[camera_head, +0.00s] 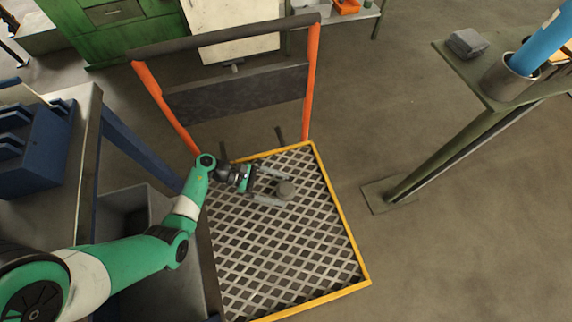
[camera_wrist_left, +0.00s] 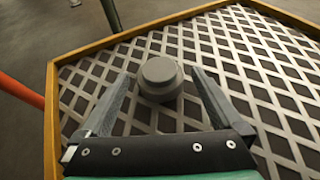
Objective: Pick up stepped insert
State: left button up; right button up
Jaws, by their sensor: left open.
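The stepped insert (camera_head: 285,189) is a small grey round piece with a narrower step on top. It stands upright on the metal mesh of a yellow-edged platform (camera_head: 341,229). My left gripper (camera_head: 273,188) is open, low over the mesh. In the left wrist view the insert (camera_wrist_left: 160,78) lies between the fingertips of the gripper (camera_wrist_left: 160,80), with a gap visible on each side. My right gripper is in neither view.
An orange-posted rail (camera_head: 310,85) with a dark panel rises at the platform's back. A blue bin (camera_head: 38,150) sits on a bench at left. A table at upper right holds a grey block (camera_head: 467,43) and a cup (camera_head: 507,78). Floor between platform and table is mostly clear.

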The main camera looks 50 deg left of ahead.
pick_arm(q)
jog(key=shift+w+d+f, duration=0.25)
jog(key=shift+w+d, duration=0.1)
jog(key=shift+d, duration=0.1)
jog(key=shift+a, duration=0.1)
jog(key=shift+c, duration=0.4)
jog(key=shift+r, duration=0.1)
grip_shut()
